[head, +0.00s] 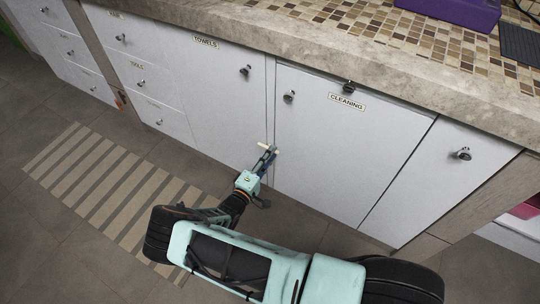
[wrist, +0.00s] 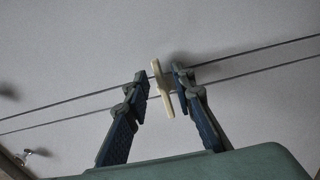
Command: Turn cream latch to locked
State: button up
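The cream latch (head: 268,148) is a small bar on the seam between the towels door (head: 222,100) and the cleaning door (head: 330,150). It lies across the seam, roughly level in the head view. My gripper (head: 267,159) is at the latch, low on the cabinet front. In the wrist view the latch (wrist: 162,90) stands between the two fingers of my gripper (wrist: 160,77). The fingers are apart, with a gap on the left side and a narrower one on the right. I cannot tell whether the right finger touches it.
Round knobs (head: 289,96) stick out from the doors and drawers. A stone countertop (head: 390,60) overhangs the cabinets, with a purple object (head: 455,10) on it. A striped mat (head: 110,185) lies on the tiled floor at left.

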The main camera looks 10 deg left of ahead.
jog(key=v, duration=1.2)
dwell(0.5)
